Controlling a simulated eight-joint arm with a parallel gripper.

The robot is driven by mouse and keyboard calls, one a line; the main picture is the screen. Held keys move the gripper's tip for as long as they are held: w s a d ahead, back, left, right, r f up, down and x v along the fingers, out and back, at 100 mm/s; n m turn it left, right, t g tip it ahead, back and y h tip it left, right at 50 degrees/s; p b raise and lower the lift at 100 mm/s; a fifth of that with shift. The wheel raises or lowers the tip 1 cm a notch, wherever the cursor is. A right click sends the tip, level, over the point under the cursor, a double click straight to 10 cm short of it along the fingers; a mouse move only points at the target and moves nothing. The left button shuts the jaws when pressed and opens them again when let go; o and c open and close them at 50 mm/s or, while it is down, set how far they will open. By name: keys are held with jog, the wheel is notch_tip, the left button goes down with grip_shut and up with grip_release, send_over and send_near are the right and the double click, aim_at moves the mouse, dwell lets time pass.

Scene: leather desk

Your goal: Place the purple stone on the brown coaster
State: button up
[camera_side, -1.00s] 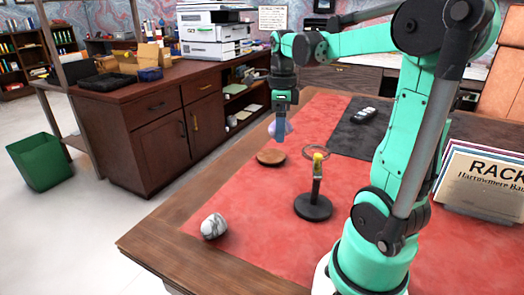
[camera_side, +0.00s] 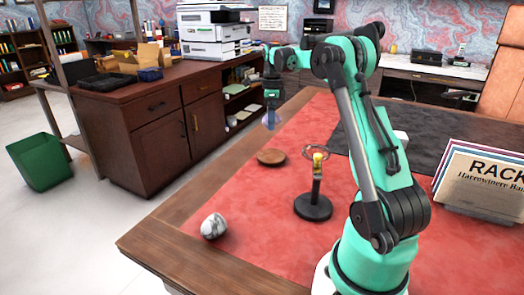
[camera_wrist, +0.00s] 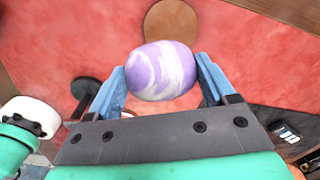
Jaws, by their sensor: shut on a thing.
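The purple stone (camera_wrist: 162,70), streaked with white, is held between the two blue fingers of my gripper (camera_wrist: 163,82) in the wrist view. In the side view my gripper (camera_side: 270,120) is above the desk's far left part, with the stone (camera_side: 271,121) partly hidden by a finger. The brown coaster (camera_side: 271,156) is a round disc lying flat on the red leather. It looks empty, and the stone is apart from it, up and beyond it. The coaster (camera_wrist: 170,22) also shows past the stone in the wrist view.
A black stand with a ring and yellow top (camera_side: 314,190) stands right of the coaster. A grey-white stone (camera_side: 214,226) lies near the front left desk edge. A file holder (camera_side: 484,185) stands at the right. Red leather around the coaster's left and front is clear.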

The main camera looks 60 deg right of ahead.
aim_at(271, 155)
jog(key=shift+w+d+f, duration=0.15)
jog(key=shift+d+f, duration=0.2)
jog(key=shift+f, duration=0.15)
jog(key=shift+w+d+f, duration=0.15)
jog(key=shift+d+f, duration=0.15)
jog(key=shift+f, duration=0.15)
notch_tip(271, 155, down, 8)
jog(key=shift+d+f, duration=0.1)
jog(key=shift+f, duration=0.05)
jog(key=shift+f, duration=0.15)
jog(key=o, duration=1.3)
